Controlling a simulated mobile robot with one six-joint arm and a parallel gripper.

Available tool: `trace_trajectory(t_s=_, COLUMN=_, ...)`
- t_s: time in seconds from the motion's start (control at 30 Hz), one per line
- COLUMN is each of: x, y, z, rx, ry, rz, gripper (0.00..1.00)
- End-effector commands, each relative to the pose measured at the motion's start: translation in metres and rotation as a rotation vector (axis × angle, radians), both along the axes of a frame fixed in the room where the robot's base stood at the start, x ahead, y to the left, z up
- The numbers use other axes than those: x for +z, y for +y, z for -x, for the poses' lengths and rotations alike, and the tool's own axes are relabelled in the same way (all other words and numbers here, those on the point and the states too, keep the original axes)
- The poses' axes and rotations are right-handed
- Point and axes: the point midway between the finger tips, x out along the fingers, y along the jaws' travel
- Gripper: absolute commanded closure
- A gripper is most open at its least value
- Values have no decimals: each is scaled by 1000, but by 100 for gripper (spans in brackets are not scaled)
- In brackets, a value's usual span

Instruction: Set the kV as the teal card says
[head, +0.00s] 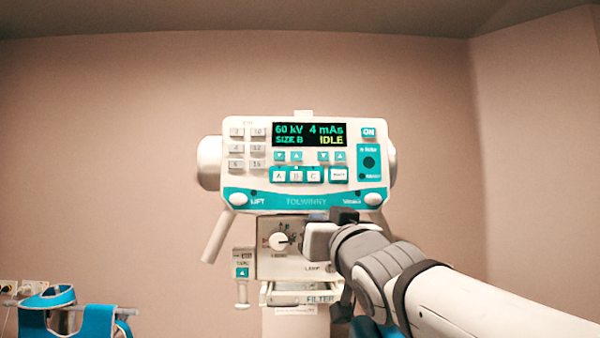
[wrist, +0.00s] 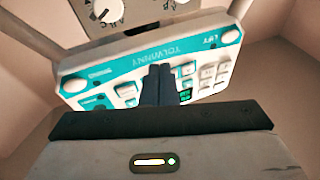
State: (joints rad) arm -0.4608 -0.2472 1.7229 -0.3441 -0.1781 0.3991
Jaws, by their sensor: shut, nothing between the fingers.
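The control panel (head: 305,200) faces me, white with a teal lower band. Its display (head: 309,134) reads 60 kV, 4 mAs, SIZE B and IDLE. Two small teal arrow buttons (head: 288,156) sit under the kV reading, and two more (head: 331,156) under the mAs reading. My gripper (wrist: 160,70) is shut and empty; in the wrist view it lies in front of the panel (wrist: 95,78), which appears upside down, and hides part of its buttons. I cannot tell if it touches the panel. I cannot make out a card with a kV value.
A knob (head: 279,240) and a FILTER drawer (head: 306,298) are below the panel. A small tag with a teal patch (head: 242,271) hangs at their left. Teal gear (head: 52,312) hangs on a rail at lower left. The wall at right is bare.

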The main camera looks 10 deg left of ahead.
Motion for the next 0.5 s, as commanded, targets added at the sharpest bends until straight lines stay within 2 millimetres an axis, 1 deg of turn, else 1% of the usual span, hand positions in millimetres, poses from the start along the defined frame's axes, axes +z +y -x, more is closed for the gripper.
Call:
trace_trajectory(t_s=0.03, x=26, y=14, z=9, rx=45, ry=-65, rz=-34, gripper=100)
trace_trajectory(t_s=0.1, x=57, y=28, z=22, rx=101, ry=-146, rz=-79, gripper=100)
trace_trajectory(t_s=0.2, x=89, y=42, z=41, rx=165, ry=-236, rz=-129, gripper=100)
trace_trajectory(t_s=0.3, x=109, y=50, z=53, rx=208, ry=-291, rz=-159, gripper=100)
trace_trajectory(t_s=0.33, x=112, y=52, z=56, rx=216, ry=-301, rz=-165, gripper=100)
trace_trajectory(t_s=0.4, x=117, y=54, z=59, rx=227, ry=-316, rz=-174, gripper=100)
trace_trajectory(t_s=0.5, x=119, y=54, z=61, rx=232, ry=-323, rz=-177, gripper=100)
